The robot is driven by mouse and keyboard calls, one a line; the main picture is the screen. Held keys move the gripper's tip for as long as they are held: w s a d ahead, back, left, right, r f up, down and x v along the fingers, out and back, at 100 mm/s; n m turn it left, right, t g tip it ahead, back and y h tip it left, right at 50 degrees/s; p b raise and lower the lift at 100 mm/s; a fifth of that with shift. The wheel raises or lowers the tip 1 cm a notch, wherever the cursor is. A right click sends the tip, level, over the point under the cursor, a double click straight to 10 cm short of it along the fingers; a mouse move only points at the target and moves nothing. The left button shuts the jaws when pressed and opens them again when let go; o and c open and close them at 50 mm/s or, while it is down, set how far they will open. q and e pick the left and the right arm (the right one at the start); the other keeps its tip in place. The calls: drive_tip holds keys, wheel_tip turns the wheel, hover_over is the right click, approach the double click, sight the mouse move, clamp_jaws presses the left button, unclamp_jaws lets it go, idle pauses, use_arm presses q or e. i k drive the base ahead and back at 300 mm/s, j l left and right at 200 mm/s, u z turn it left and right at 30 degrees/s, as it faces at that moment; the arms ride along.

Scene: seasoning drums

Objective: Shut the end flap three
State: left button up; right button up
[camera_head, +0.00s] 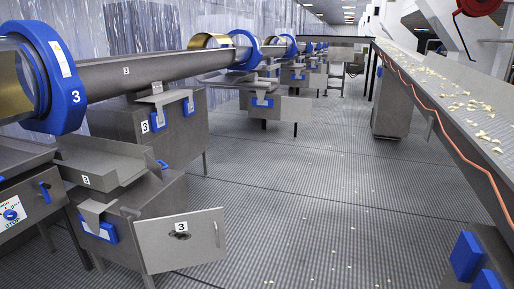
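A grey metal flap (205,246) with a white "3" label and a dark latch stands swung out from the end of a low grey box (165,195) in the lower left. A small handle shows near the flap's right edge. Its left edge meets the box near a blue block (101,231). The inside of the box is mostly hidden from this angle. Neither of my grippers is in view, and nothing touches the flap.
A blue-ringed drum (55,78) and a long chute (145,72) stand above left. Another flap (295,109) shows further back. A conveyor (450,95) with scattered pale pieces runs along the right. The grated floor (330,200) between is clear apart from small crumbs.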

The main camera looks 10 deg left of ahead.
sight(153, 165)
drive_tip(key=i+l+u, duration=0.25)
drive_tip(key=i+u, duration=0.25)
drive_tip(key=i+l+u, duration=0.5)
drive_tip(key=i, duration=0.2)
drive_tip(key=i+l+u, duration=0.5)
drive_tip(key=l, duration=0.15)
drive_tip(key=i+l+u, duration=0.3)
drive_tip(key=l, duration=0.35)
drive_tip(key=i+l+u, duration=0.15)
drive_tip(key=l, duration=0.2)
drive_tip(key=i+l+u, duration=0.2)
drive_tip(key=l, duration=0.2)
drive_tip(key=i, duration=0.3)
